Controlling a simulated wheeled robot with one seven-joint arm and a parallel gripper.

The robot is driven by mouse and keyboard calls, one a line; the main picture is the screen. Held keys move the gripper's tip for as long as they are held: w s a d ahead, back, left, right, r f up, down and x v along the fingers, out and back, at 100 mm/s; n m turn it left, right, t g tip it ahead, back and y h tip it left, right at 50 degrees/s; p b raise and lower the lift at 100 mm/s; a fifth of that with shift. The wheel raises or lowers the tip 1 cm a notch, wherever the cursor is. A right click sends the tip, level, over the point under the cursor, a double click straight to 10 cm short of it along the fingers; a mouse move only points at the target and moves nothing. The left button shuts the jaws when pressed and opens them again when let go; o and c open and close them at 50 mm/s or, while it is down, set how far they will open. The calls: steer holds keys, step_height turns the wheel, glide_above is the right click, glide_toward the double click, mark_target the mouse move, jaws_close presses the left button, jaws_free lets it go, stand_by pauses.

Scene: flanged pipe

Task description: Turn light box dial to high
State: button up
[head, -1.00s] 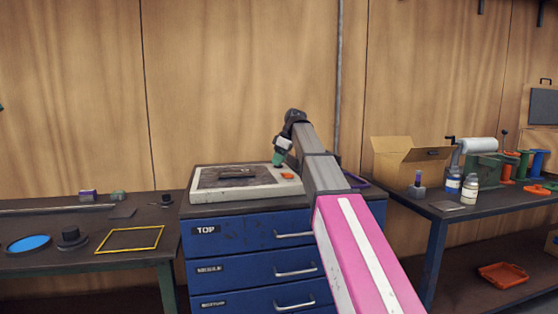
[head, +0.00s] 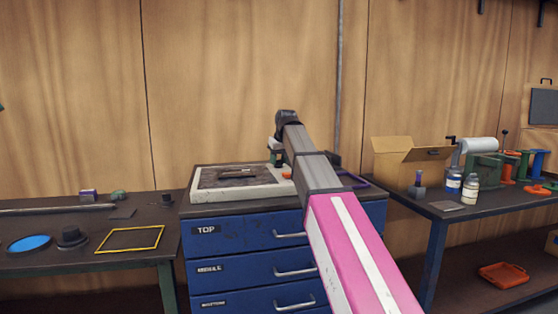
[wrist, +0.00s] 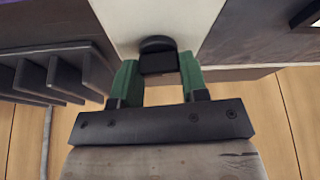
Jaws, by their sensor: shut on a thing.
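The light box (head: 262,193) is a pale, flat box with a dark top panel, on top of the blue drawer cabinet. Its black dial (wrist: 157,45) shows in the wrist view on the pale rim, between the green fingers of my gripper (wrist: 158,62). My gripper is shut on the dial, one finger on each side. In the head view my gripper (head: 277,157) is at the back right of the light box, partly hidden by my arm, and the dial cannot be made out. The dial's setting marks are not readable.
A small dark object (head: 238,173) lies on the light box panel, and an orange piece (head: 287,175) shows at its right rim. The blue drawer cabinet (head: 245,250) stands between two dark tables. A purple item (head: 352,180) lies right of my arm. The wooden wall is close behind.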

steer(key=m+h, duration=0.1)
steer(key=m, duration=0.3)
steer(key=shift+a+m+h, duration=0.15)
steer(key=shift+m+h, duration=0.15)
steer(key=shift+h, duration=0.1)
steer(key=shift+m+h, duration=0.6)
steer(key=shift+m, duration=1.4)
steer(key=o, duration=0.9)
steer(key=v, duration=1)
steer(key=shift+s+a+r, duration=0.15)
steer(key=shift+a+r, duration=0.05)
steer(key=shift+r, duration=0.15)
